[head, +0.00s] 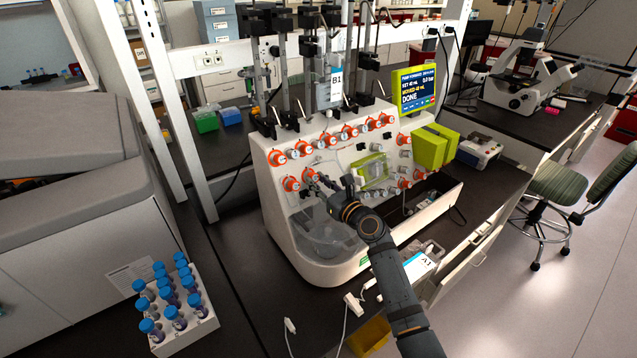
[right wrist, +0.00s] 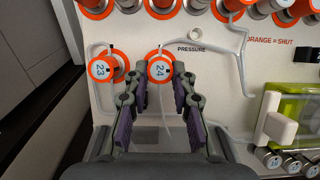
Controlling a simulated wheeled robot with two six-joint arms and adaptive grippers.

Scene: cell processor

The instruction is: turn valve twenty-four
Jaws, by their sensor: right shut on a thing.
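Valve twenty-four (right wrist: 159,69) is a round knob with an orange rim and a white face marked 24, on the white front panel of the cell processor. It shows in the head view (head: 308,174) in the lower valve row, second from the left. My right gripper (right wrist: 160,78) is shut on it, one finger at each side of the rim. In the head view the right gripper (head: 328,187) reaches the panel from the lower right. The number is tilted, and a small dark mark shows at the rim's top. My left gripper is not in view.
Valve 23 (right wrist: 101,69) sits close on the left. More orange valves (head: 333,140) line the row above. Thin tubing (right wrist: 240,62) runs on the panel to the right, near a green clamp block (head: 372,170). A tube rack (head: 189,335) stands at lower left.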

